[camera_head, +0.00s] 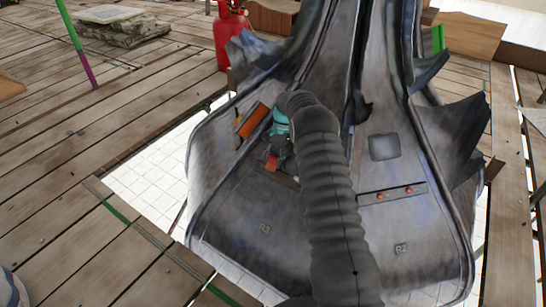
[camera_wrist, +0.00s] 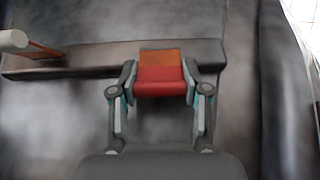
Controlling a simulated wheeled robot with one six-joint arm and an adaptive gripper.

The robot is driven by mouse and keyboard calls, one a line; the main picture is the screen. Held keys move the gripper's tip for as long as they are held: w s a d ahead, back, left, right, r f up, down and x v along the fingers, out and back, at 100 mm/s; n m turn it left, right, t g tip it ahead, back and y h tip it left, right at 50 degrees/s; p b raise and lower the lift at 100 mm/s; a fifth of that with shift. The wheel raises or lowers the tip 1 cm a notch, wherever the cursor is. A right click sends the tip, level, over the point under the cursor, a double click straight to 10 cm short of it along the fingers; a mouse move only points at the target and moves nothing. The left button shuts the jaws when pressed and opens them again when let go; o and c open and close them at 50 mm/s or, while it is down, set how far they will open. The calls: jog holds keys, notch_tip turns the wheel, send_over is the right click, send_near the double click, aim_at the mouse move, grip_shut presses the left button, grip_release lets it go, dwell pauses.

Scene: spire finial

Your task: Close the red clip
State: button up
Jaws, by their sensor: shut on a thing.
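The red clip (camera_wrist: 160,82) sits at a grey metal bar (camera_wrist: 80,60) in the wrist view, with an orange part directly above its red face. My gripper (camera_wrist: 161,84) is shut on it, one fingertip at each side. In the head view the red clip (camera_head: 271,163) is a small patch at my gripper (camera_head: 274,160), low on the left panel of the grey spire piece (camera_head: 235,200). My dark arm hides part of this panel and the right end of its bar. I cannot tell from these views whether the clip lies fully flat.
An orange piece (camera_head: 252,120) stands out from the spire up and left of my gripper. A red cylinder (camera_head: 232,35) stands behind. Wooden planks surround an open gap (camera_head: 150,170) beside the spire.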

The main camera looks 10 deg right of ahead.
dwell(0.3)
jog(key=o, duration=1.1)
jog(key=shift+o, duration=0.2)
jog(key=v, duration=1.2)
jog(key=shift+w+f, duration=0.1)
